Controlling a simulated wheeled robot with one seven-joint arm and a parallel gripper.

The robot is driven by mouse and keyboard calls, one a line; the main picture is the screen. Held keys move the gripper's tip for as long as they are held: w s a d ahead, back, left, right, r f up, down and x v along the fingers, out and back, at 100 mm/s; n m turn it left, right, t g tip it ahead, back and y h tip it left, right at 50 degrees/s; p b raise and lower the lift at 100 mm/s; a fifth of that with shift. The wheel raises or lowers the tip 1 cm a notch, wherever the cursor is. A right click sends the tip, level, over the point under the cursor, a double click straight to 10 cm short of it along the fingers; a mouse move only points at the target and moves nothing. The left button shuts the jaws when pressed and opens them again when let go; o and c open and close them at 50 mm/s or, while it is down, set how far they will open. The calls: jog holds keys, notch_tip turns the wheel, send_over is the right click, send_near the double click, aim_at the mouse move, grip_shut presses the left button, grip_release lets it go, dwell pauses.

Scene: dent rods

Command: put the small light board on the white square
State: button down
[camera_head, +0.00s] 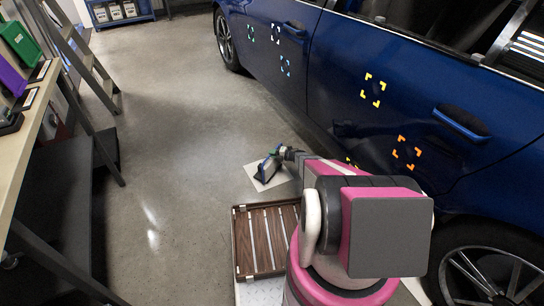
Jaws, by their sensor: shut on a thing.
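The small light board (267,170) looks like a dark panel with a bluish edge, tilted, at the middle of the head view. My gripper (277,154) is shut on its upper end, at the far end of my arm. The white square (284,176) lies flat on the floor below the board. The board overlaps the square in the picture and hides part of it. I cannot tell whether its lower edge touches the square.
A brown slatted wooden tray (239,248) stands nearer to me, left of my arm. A blue car (340,80) with coloured corner marks stands along the right. A workbench (30,135) and a ladder (85,60) stand at the left. The floor (165,150) between is clear.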

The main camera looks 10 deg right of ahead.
jog(key=shift+f, duration=0.55)
jog(key=c, duration=1.1)
grip_release()
jog(key=shift+d, duration=0.1)
